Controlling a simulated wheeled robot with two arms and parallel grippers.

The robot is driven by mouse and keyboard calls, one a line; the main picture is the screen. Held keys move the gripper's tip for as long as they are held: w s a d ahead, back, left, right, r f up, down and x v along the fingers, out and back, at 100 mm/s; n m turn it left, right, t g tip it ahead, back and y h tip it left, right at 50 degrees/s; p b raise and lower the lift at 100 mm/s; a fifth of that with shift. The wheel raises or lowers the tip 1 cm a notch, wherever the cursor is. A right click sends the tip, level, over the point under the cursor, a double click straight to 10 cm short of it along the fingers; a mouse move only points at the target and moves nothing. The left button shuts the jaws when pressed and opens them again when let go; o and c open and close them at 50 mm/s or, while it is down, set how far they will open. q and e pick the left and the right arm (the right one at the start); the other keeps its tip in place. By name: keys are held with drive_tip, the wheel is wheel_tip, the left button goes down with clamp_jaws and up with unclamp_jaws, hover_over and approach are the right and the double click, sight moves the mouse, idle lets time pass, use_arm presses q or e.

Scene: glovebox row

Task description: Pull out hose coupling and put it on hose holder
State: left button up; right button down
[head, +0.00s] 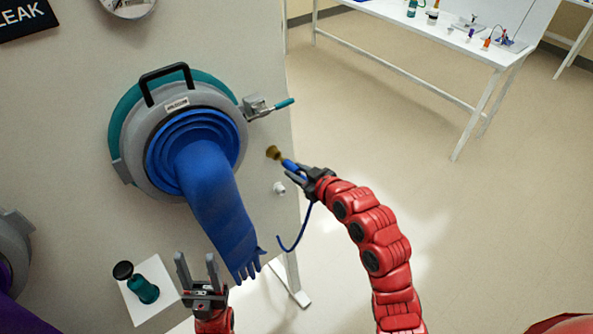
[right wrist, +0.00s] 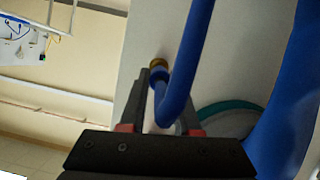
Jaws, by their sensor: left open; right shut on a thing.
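The blue hose coupling (head: 288,164) is between the fingers of my right gripper (head: 297,173), which is shut on it. A brass fitting (head: 273,152) shows at its far end, close to the grey panel; I cannot tell whether it touches the panel. The blue hose (head: 299,233) hangs below in a curve. In the right wrist view the hose (right wrist: 182,75) crosses in front of the fingers, with the brass end (right wrist: 158,63) beyond. A small white peg (head: 279,188), possibly the hose holder, sticks out below the brass. My left gripper (head: 197,258) is open and empty at lower left.
A blue glove (head: 215,205) hangs from a round port (head: 130,130) left of the coupling. A latch with a teal handle (head: 284,104) is above it. A green bottle-like object (head: 143,289) stands on a white plate beside my left gripper. Open floor lies right.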

drive_tip(key=shift+s+d+r, duration=0.15)
drive_tip(key=shift+s+d, duration=0.6)
drive_tip(key=shift+s, duration=0.25)
drive_tip(key=shift+s+d+r, duration=0.15)
drive_tip(key=shift+s+d, duration=0.55)
drive_tip(key=shift+s, duration=0.3)
idle(0.4)
wheel_tip(320, 180, down, 15)
drive_tip(key=s+d+m+g+y+b, duration=0.1)
drive_tip(key=s+m+b, duration=0.1)
drive_tip(key=m+b, duration=0.2)
drive_tip(key=shift+d+m+y+b, duration=0.35)
drive_tip(key=shift+m+y+b, duration=0.05)
drive_tip(key=shift+b, duration=0.6)
drive_tip(key=shift+w+a+f+b, duration=0.2)
drive_tip(key=shift+w+a+b, duration=0.55)
drive_tip(key=shift+w, duration=0.45)
drive_tip(key=shift+w+a+f+b, duration=0.15)
drive_tip(key=shift+w+a+b, duration=0.35)
drive_tip(key=shift+w+a, duration=0.55)
